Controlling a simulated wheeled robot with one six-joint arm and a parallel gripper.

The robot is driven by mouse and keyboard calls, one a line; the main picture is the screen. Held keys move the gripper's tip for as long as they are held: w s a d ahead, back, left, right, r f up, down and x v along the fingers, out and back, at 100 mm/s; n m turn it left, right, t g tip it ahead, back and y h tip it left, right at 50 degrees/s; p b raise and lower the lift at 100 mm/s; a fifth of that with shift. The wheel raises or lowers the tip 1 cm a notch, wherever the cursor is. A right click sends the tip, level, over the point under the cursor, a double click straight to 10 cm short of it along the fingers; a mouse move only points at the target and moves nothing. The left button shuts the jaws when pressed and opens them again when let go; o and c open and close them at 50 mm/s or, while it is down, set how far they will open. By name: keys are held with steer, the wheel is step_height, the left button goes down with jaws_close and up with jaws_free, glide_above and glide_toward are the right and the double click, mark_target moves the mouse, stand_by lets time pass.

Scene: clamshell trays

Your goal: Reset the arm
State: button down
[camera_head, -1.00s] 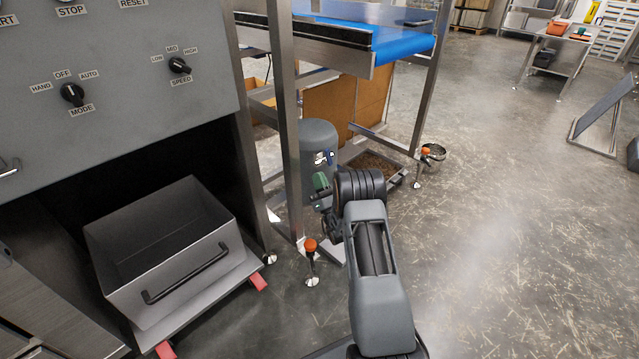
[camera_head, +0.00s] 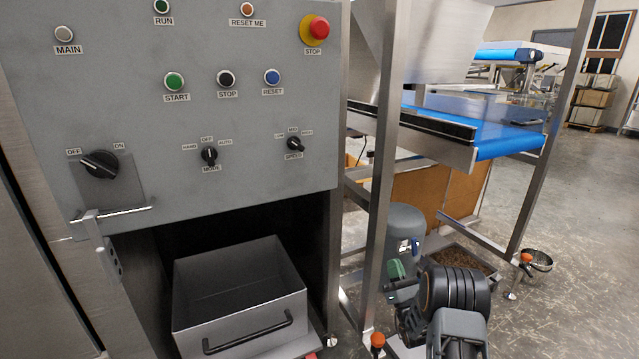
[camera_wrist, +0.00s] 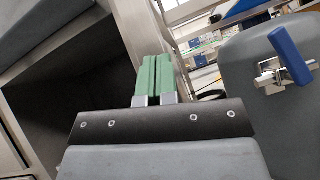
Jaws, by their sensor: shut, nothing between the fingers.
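My gripper (camera_wrist: 154,78) has green fingers, which lie side by side in the wrist view, shut and empty. In the head view my arm (camera_head: 455,290) rises at the lower right, and the gripper (camera_head: 396,270) shows just left of its dark ribbed joint. The gripper is in front of a grey cylinder with a blue-handled latch (camera_wrist: 290,55), apart from the control panel (camera_head: 130,190). I cannot tell its exact distance from the cylinder.
A metal bin (camera_head: 240,290) with a black handle sits under the panel. A steel frame post (camera_head: 378,200) stands beside the gripper. A blue conveyor belt (camera_head: 500,143) runs behind. Floor is open at the far right.

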steer(key=s+a+r+n+g+y+p, duration=0.5)
steer(key=a+r+n+g+y+p, duration=0.15)
steer(key=a+r+n+g, duration=0.45)
steer(key=s+a+r+n+g+y+p, duration=0.6)
steer(key=a+r+n+g, duration=0.25)
steer(key=r, duration=0.45)
steer(key=s+r+n+g+h+p, duration=0.3)
steer(key=s+r+n+h+p, duration=0.2)
steer(key=s+p, duration=0.2)
steer(key=s+r+n+g+h+p, duration=0.4)
steer(key=s+n+h+p, duration=0.1)
steer(key=s+n+p, duration=0.15)
steer(key=s+d+r+n+t+h+p, duration=0.4)
steer(key=s+d+r+n+h+p, duration=0.1)
steer(key=d+r+n+h+p, duration=0.1)
step_height(320, 180, up, 3)
steer(key=d+h+p, duration=0.1)
steer(key=d+h, duration=0.1)
steer(key=shift+d+f+p, duration=0.15)
steer(key=shift+d+p, duration=0.15)
steer(key=shift+p, duration=0.1)
steer(key=shift+s+t, duration=0.1)
steer(key=shift+t, duration=0.15)
